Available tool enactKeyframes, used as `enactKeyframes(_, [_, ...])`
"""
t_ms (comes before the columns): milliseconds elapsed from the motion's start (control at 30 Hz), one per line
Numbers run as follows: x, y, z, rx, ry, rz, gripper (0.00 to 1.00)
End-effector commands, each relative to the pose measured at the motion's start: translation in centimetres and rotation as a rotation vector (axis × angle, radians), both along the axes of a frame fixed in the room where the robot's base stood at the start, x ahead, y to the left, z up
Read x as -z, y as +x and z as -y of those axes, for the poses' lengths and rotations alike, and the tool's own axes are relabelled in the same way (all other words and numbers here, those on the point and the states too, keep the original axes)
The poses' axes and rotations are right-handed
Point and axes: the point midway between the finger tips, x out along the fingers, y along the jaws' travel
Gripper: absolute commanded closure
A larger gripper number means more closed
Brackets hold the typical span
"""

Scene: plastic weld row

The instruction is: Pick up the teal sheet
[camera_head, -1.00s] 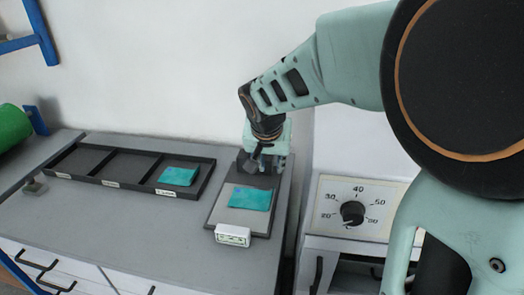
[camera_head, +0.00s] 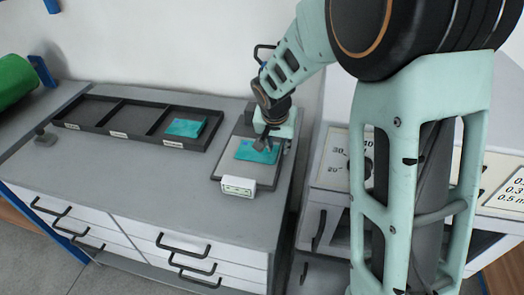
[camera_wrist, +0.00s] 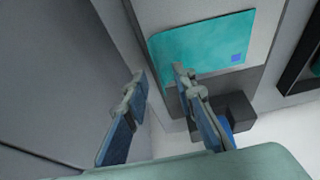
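A teal sheet (camera_head: 252,152) with a small blue square lies flat on the pale plate of a scale (camera_head: 231,172). My gripper (camera_head: 266,143) is at the sheet's back right edge, low over the scale. In the wrist view the teal sheet (camera_wrist: 200,45) lies beyond the fingertips. My gripper (camera_wrist: 160,76) is open there, with nothing between its fingers. The right finger overlaps the sheet's near edge in the picture; I cannot tell whether it touches. A second teal piece (camera_head: 185,128) lies in the right compartment of the black tray (camera_head: 137,143).
The black tray has three labelled compartments; the left and middle ones look empty. A white display (camera_head: 238,187) stands at the scale's front. A machine with a dial (camera_head: 350,165) is to the right. The grey counter (camera_head: 120,180) is clear in front of the tray.

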Motion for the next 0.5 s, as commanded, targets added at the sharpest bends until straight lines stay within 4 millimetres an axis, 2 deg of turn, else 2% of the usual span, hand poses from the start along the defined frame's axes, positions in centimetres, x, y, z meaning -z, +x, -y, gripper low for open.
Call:
enactKeyframes(100, [1.12, 0.4, 0.08, 0.001, 0.001, -0.001, 0.76])
enactKeyframes(367, [1.29, 0.53, 0.09, 0.0, 0.001, 0.0, 0.76])
enactKeyframes(500, [1.29, 0.52, 0.08, 0.0, 0.0, 0.0, 0.89])
